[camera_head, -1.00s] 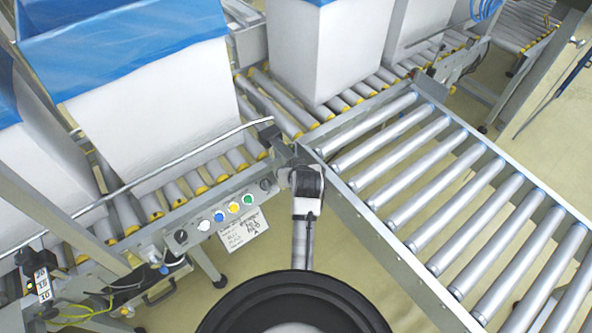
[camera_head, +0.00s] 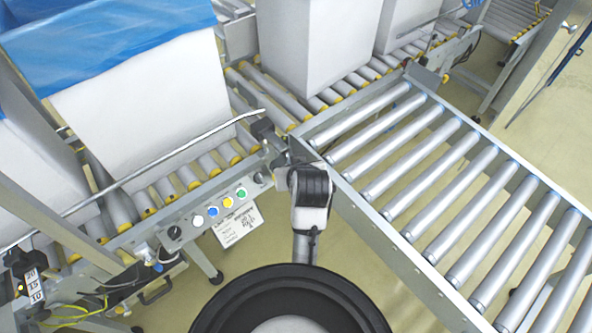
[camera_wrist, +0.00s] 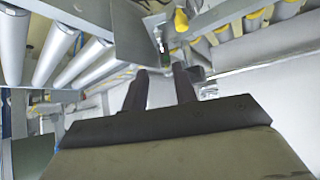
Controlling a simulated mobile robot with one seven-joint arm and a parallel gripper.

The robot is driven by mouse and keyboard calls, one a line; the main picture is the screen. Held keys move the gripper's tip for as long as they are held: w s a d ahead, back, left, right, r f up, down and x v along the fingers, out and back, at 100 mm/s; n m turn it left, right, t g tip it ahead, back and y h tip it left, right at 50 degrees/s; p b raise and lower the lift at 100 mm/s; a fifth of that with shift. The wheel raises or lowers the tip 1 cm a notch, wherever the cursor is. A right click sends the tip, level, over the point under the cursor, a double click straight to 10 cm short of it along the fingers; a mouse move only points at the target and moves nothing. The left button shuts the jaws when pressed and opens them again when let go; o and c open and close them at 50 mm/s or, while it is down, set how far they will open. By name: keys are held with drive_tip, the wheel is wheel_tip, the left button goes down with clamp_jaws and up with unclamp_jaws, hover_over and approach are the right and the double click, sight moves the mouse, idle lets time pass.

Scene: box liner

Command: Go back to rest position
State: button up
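My gripper (camera_wrist: 160,72) shows in the wrist view as two dark fingers standing apart, with nothing visible between them. In the head view, my gripper (camera_head: 265,132) is small and dark beyond my grey and black arm, over the corner where the roller conveyors meet. It is near the right end of the button panel (camera_head: 220,203). I cannot tell whether it touches the conveyor frame.
A white box (camera_head: 140,110) with a blue liner (camera_head: 110,40) stands on the left conveyor, behind a metal rail (camera_head: 165,160). Another white box (camera_head: 315,50) stands farther back. An empty roller conveyor (camera_head: 450,180) runs to the lower right. Cables (camera_head: 80,310) hang at lower left.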

drive_tip(key=shift+v, duration=0.8)
